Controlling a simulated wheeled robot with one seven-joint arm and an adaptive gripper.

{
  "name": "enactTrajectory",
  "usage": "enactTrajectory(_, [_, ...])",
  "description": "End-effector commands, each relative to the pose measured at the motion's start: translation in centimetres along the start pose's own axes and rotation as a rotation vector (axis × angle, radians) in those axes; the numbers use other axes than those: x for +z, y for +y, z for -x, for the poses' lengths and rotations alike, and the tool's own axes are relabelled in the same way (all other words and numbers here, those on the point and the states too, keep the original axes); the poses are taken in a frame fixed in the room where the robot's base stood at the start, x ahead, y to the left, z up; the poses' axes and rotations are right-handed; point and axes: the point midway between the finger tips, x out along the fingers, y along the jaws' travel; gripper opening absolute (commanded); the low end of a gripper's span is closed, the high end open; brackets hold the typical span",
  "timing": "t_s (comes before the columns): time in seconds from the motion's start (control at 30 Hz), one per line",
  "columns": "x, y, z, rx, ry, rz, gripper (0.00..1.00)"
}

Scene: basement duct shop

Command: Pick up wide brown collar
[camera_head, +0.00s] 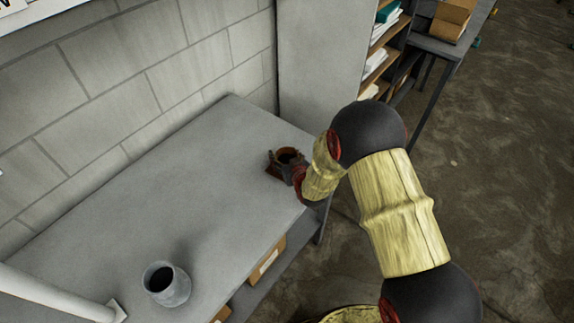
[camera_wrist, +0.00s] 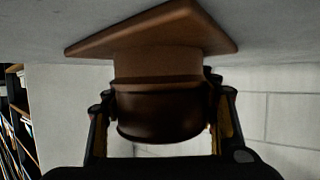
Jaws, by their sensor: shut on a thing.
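The wide brown collar (camera_wrist: 155,108) is a short round tube with a wide, flat square flange. In the wrist view the picture is inverted, with the flange toward the grey bench top above. My gripper (camera_wrist: 163,96) has one finger on each side of the tube and is shut on it. In the head view the collar (camera_head: 288,156) is at the far right end of the bench, its dark opening facing up. My gripper (camera_head: 287,163) reaches it from the right. I cannot tell whether the flange touches the bench.
The grey bench (camera_head: 165,190) is mostly clear. A grey round collar (camera_head: 168,286) stands near its front. A white pipe (camera_head: 55,293) crosses the lower left. A block wall (camera_head: 130,75) runs behind. A grey cabinet (camera_head: 322,60) and a shelf with papers (camera_head: 378,60) stand beyond the bench's far end.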

Motion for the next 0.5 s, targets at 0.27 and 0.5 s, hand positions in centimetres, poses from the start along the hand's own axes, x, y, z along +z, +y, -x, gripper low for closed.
enactTrajectory(0.27, [-0.05, 0.00, -0.01, 0.000, 0.001, 0.000, 0.27])
enactTrajectory(0.5, [-0.39, 0.00, 0.11, 0.000, 0.002, 0.000, 0.26])
